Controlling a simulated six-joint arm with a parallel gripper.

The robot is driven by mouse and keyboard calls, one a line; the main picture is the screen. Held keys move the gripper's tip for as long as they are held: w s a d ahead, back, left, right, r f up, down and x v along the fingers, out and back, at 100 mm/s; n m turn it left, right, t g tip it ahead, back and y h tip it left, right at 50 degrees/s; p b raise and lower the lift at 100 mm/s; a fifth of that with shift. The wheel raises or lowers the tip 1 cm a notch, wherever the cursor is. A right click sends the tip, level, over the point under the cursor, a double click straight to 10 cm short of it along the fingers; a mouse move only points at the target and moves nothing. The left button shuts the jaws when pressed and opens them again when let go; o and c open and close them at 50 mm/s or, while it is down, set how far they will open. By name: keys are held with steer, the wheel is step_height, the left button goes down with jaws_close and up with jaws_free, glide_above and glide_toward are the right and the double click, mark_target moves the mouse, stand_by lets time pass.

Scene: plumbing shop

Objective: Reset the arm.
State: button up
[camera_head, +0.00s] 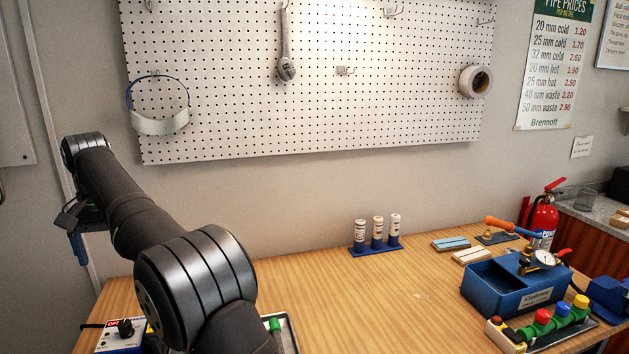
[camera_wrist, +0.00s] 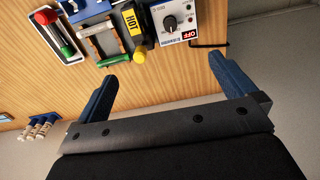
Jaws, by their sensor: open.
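My gripper (camera_wrist: 162,70) is open and empty, its two blue fingers spread wide in the wrist view. In the head view, my arm reaches up to the left and my gripper (camera_head: 76,240) shows in part at the far left, raised in front of the wall. Nothing is between the fingers. In the wrist view the bench top shows beyond the fingers, with a gap I cannot measure.
A control box marked OFF (camera_wrist: 176,22), a tool labelled HOT (camera_wrist: 133,24) and a tray (camera_wrist: 72,57) lie on the bench. A bottle rack (camera_head: 376,250) stands near the wall. A blue box (camera_head: 510,293) is at right. The bench middle is mostly clear.

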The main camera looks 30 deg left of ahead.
steer(key=d+f, duration=0.3)
steer(key=d, duration=0.8)
steer(key=d+f, duration=0.4)
steer(key=d, duration=0.7)
steer(key=w+d+f+t+y, duration=0.1)
steer(key=d+f, duration=0.2)
steer(key=d, duration=0.9)
steer(key=shift+f, duration=0.15)
steer(key=shift+w, duration=0.1)
steer(key=shift+c, duration=0.4)
